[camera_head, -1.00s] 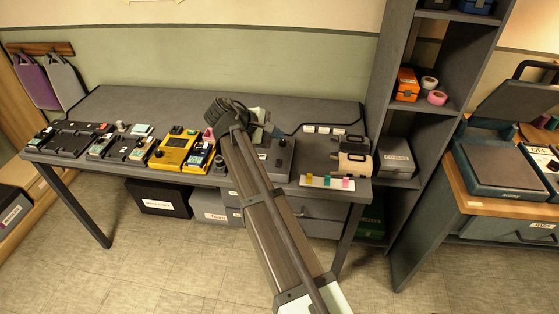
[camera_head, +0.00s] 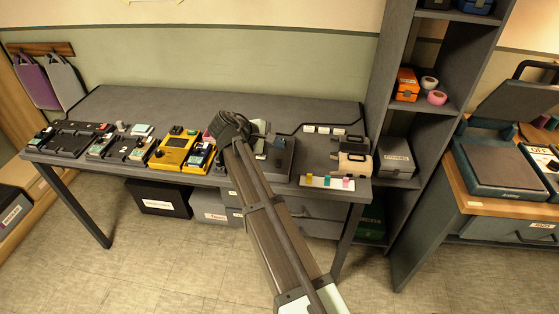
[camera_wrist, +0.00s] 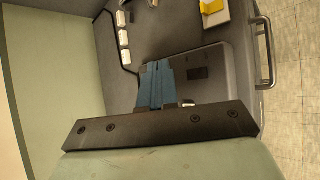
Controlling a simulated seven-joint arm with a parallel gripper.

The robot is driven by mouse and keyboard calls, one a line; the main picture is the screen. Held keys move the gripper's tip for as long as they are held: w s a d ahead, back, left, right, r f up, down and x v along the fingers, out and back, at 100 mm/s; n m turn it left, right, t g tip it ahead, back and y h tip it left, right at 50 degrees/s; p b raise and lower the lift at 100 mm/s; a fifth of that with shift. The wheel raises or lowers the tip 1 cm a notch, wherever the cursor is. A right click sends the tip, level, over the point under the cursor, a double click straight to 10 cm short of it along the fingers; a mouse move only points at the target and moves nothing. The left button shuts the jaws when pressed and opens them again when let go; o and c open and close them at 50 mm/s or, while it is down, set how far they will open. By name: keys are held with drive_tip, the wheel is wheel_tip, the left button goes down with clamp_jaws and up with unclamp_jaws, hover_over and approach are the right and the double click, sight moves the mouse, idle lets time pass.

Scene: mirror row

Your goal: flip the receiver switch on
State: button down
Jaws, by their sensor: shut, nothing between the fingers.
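A grey box device (camera_head: 280,161) stands on the table just right of my arm, with a small dark raised part (camera_head: 278,143) on its top. I cannot read a label, so I cannot tell whether this is the receiver or whether that part is its switch. In the wrist view a dark grey panel (camera_wrist: 193,68) lies beside and partly behind my fingers. My gripper (camera_wrist: 155,66) has blue fingers, shut and empty, over the panel's left edge; contact cannot be told. In the head view my wrist hides much of the gripper and the device's left side.
A yellow device (camera_head: 173,152) and several dark devices stand left of my arm. A cream-and-black device (camera_head: 354,161), a white strip with coloured pieces (camera_head: 327,182) and white tags (camera_head: 323,129) are to the right. A shelf (camera_head: 404,125) borders the table. The table's back is clear.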

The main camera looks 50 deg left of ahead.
sight(277, 163)
drive_tip(key=shift+w+a+f, duration=0.1)
drive_tip(key=shift+a+f, duration=0.05)
drive_tip(key=shift+f, duration=1)
drive_tip(key=shift+w+a+f, duration=0.1)
drive_tip(key=shift+f, duration=1)
drive_tip(key=shift+f, duration=0.2)
drive_tip(key=shift+f, duration=0.25)
drive_tip(key=shift+f, duration=0.25)
idle(1.0)
drive_tip(key=shift+r, duration=0.15)
idle(0.3)
drive_tip(key=shift+r, duration=0.6)
drive_tip(key=shift+s+d+r, duration=0.15)
drive_tip(key=shift+r, duration=1.1)
drive_tip(key=shift+s+d+r, duration=0.1)
drive_tip(key=shift+d+r, duration=0.05)
drive_tip(key=shift+r, duration=1.05)
